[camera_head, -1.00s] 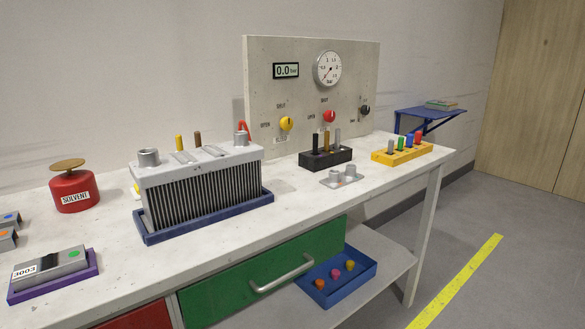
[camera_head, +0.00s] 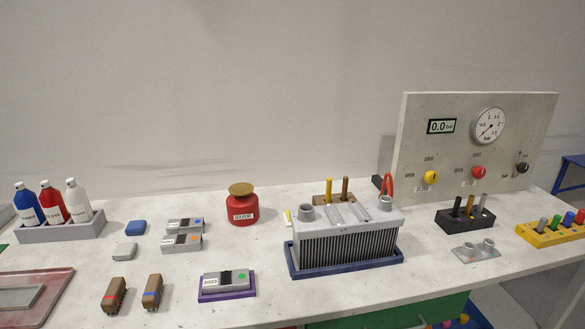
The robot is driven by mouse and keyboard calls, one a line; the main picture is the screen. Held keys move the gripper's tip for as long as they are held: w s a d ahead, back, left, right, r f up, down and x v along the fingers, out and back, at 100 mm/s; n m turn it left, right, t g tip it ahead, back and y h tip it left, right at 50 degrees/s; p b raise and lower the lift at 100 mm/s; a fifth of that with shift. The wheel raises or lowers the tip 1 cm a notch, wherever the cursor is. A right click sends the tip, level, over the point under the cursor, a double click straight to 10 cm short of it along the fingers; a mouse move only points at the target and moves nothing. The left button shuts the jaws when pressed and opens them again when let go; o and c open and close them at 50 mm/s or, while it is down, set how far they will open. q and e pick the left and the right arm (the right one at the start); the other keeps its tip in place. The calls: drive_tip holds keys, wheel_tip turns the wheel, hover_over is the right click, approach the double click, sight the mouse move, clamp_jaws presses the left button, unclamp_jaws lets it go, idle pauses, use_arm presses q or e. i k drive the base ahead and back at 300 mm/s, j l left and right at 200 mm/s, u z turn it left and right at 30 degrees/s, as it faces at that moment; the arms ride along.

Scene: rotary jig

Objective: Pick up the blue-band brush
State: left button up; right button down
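Two brown brushes lie side by side near the front of the white workbench, at the lower left of the head view. The blue-band brush (camera_head: 152,292) is the right one of the pair, with a small blue stripe across its brown body. The other brush (camera_head: 114,295) lies just to its left and has a reddish band. Nothing covers the blue-band brush. Neither of my grippers is in view.
A pink-rimmed tray (camera_head: 45,312) lies left of the brushes, and a purple-based block (camera_head: 227,296) right of them. Grey labelled blocks (camera_head: 182,242), a blue sponge-like block (camera_head: 136,228), a bottle rack (camera_head: 60,233) and a red solvent can (camera_head: 242,208) stand behind.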

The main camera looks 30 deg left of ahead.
sight(151, 299)
drive_tip(key=u, duration=1.85)
